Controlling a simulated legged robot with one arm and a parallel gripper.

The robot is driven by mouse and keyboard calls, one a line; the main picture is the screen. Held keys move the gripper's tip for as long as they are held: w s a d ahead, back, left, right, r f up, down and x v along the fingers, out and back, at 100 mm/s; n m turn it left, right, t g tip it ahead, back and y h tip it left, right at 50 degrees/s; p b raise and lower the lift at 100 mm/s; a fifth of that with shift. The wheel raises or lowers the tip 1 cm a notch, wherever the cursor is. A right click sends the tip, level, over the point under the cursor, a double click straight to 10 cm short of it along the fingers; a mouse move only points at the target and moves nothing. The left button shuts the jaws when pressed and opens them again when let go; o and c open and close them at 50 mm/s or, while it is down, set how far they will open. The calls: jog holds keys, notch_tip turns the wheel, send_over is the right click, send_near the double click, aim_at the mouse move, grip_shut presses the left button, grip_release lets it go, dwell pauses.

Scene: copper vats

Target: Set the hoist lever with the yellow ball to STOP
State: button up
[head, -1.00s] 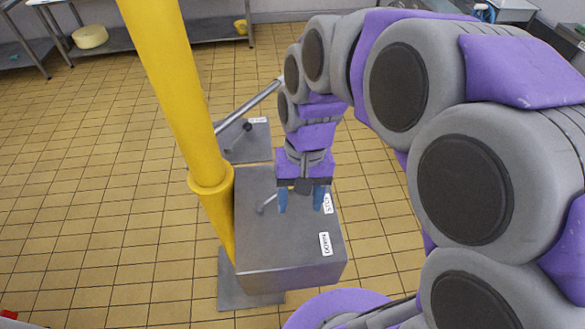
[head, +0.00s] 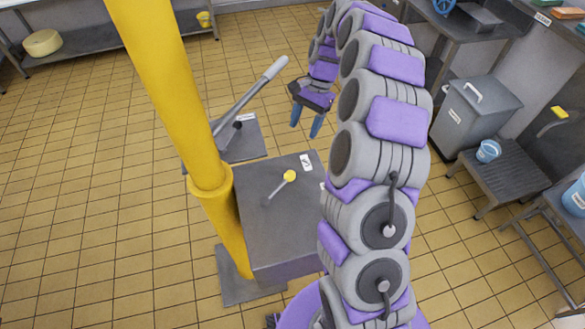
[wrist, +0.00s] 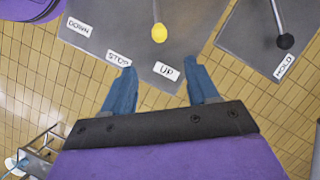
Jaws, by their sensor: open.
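The hoist lever with the yellow ball (head: 289,176) stands on top of a grey metal box (head: 268,235). It points toward the UP label (head: 306,162). In the wrist view the yellow ball (wrist: 158,33) lies nearest the UP label (wrist: 163,71), with the STOP label (wrist: 118,59) and DOWN label (wrist: 79,26) to the left. In the head view my arm hides DOWN and most of STOP. My gripper (head: 305,122) is open and empty, beyond the box's far edge and apart from the lever. Its two blue fingers (wrist: 162,85) show in the wrist view.
A yellow post (head: 170,90) rises beside the box. Behind it is a second plate with a black-ball lever (wrist: 286,41) and a HOLD label (wrist: 284,67). A grey-handled bar (head: 262,80) slants above that plate. A grey bin (head: 475,115) and step stand right.

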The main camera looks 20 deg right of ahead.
jog(key=b, duration=0.1)
send_near(282, 185)
jog(key=f, duration=0.2)
jog(key=w+d+f, duration=0.1)
jog(key=f, duration=0.3)
jog(key=shift+w+d+f, duration=0.2)
jog(key=shift+w+f, duration=0.15)
jog(key=shift+w, duration=0.05)
jog(key=shift+x, duration=0.8)
jog(key=shift+d, duration=0.1)
grip_shut()
